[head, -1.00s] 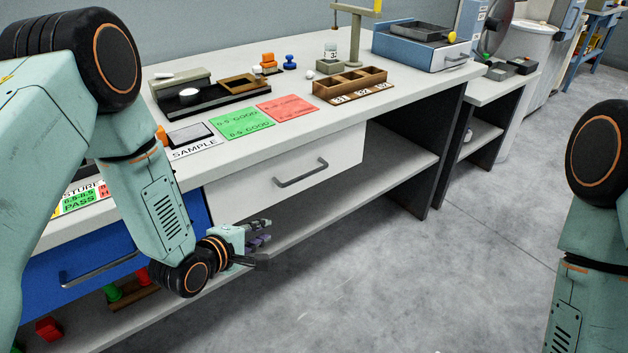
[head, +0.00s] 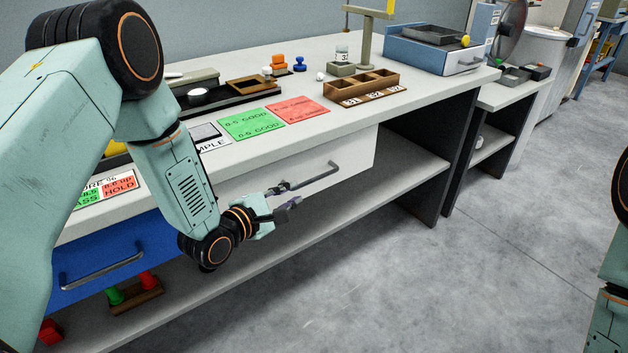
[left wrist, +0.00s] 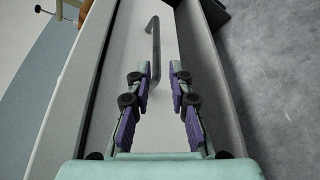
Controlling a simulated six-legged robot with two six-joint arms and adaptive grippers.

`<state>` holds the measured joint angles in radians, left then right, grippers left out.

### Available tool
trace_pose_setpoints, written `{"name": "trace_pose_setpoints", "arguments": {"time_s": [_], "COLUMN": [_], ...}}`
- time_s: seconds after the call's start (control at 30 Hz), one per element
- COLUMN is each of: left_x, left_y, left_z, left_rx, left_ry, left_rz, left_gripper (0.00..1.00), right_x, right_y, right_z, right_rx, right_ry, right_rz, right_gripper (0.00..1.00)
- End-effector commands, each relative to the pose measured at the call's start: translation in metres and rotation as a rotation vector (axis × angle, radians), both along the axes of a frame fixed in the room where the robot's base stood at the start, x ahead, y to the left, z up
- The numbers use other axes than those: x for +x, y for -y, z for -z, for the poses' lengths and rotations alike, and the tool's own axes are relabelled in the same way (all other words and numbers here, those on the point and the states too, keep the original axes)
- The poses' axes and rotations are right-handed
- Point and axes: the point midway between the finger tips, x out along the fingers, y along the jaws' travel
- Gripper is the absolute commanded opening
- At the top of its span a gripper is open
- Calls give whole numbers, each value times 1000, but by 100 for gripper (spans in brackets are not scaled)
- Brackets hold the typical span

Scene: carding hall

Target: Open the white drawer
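The white drawer (head: 345,160) is set under the bench top, and its front looks flush and closed. Its grey bar handle (head: 318,178) runs along the front; the handle also shows in the left wrist view (left wrist: 153,50). My left gripper (head: 288,194) is in front of the drawer, close to the near end of the handle. In the left wrist view its two purple-padded fingers (left wrist: 163,72) are apart, with the handle's near end by the left fingertip. I cannot tell whether they touch. My right gripper is not in view; only part of my right arm shows at the right edge.
A blue drawer (head: 105,258) with its own handle is to the left of the white one. A shelf (head: 385,185) runs below. The bench top (head: 355,121) holds green and red cards, a wooden tray (head: 362,88) and a scale-like stand. The floor in front is clear.

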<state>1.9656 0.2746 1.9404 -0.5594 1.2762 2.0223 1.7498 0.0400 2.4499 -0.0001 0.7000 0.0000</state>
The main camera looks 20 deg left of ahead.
Motion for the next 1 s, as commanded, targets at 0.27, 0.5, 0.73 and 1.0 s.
{"name": "trace_pose_setpoints", "arguments": {"time_s": [0.27, 0.5, 0.73, 1.0], "left_x": [3, 12, 43, 71], "left_y": [0, 3, 14, 24], "left_z": [-3, 0, 8, 14], "left_rx": [-18, -19, -17, -20], "left_ry": [8, 10, 11, 9], "left_rz": [-1, 3, 3, 2], "left_gripper": [21, 21, 21, 21], "right_x": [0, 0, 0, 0], "right_y": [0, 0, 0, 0], "right_z": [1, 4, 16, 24], "right_rx": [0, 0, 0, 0], "right_ry": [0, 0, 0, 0], "right_rz": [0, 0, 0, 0], "right_gripper": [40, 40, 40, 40]}}
